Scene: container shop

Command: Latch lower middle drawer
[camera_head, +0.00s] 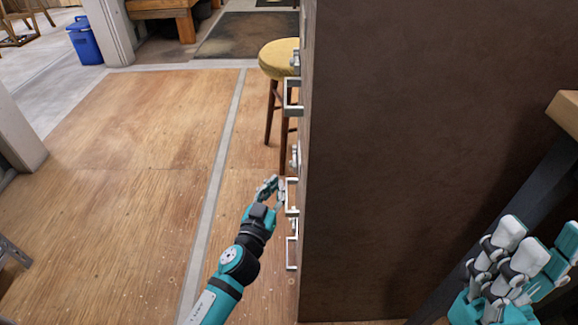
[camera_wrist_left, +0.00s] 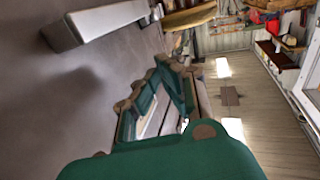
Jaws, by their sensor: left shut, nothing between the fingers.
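The dark brown drawer cabinet (camera_head: 420,150) stands right of centre in the head view, its drawer fronts seen almost edge-on. Pale metal handles stick out to the left: an upper handle (camera_head: 291,96), a middle handle (camera_head: 290,196) and a lower handle (camera_head: 291,253). Small latch fittings (camera_head: 295,156) sit between them. Which drawer is the lower middle one is unclear. My left gripper (camera_head: 272,185) is shut and empty, just left of the middle handle; contact is unclear. The left wrist view shows its teal fingers (camera_wrist_left: 160,95) beside a grey front with a metal handle (camera_wrist_left: 100,22).
A yellow-topped stool (camera_head: 279,58) stands behind the cabinet's front edge. The wooden floor to the left is clear. My right gripper (camera_head: 510,265) is at the lower right, near a dark table leg (camera_head: 530,185); its finger state is unclear.

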